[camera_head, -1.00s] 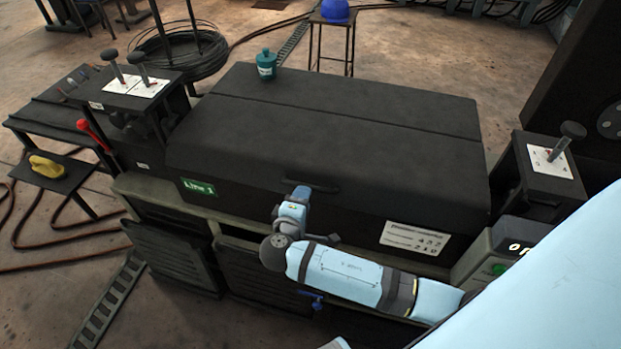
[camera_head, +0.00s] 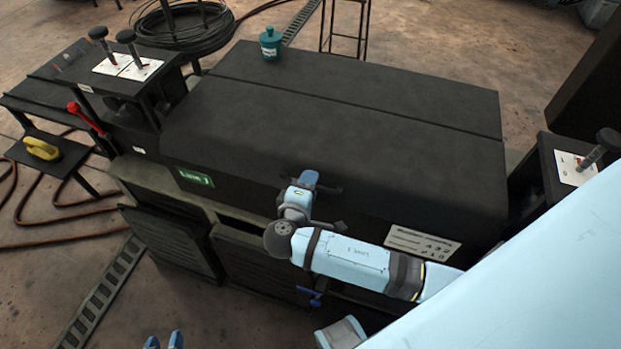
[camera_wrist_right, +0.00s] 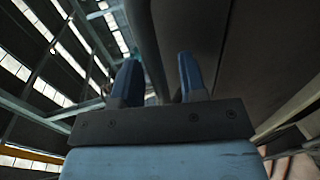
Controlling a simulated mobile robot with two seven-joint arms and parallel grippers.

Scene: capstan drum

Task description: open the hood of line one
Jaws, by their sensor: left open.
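The black hood (camera_head: 340,120) of line one lies closed over the machine, with a green "Line 1" label (camera_head: 195,177) at its front left. Its dark handle (camera_head: 331,190) is on the front edge, partly hidden by my right gripper (camera_head: 305,180). The right wrist view shows the right gripper's two blue fingers (camera_wrist_right: 160,80) apart, with a dark bar showing between them; whether they press on it is unclear. My left gripper (camera_head: 164,341) is open and empty at the bottom edge of the head view, well away from the hood.
Lever stands flank the hood at left (camera_head: 125,65) and right (camera_head: 575,170). A yellow object (camera_head: 41,149) sits on a low side table. A white notice (camera_head: 422,242) is on the front.

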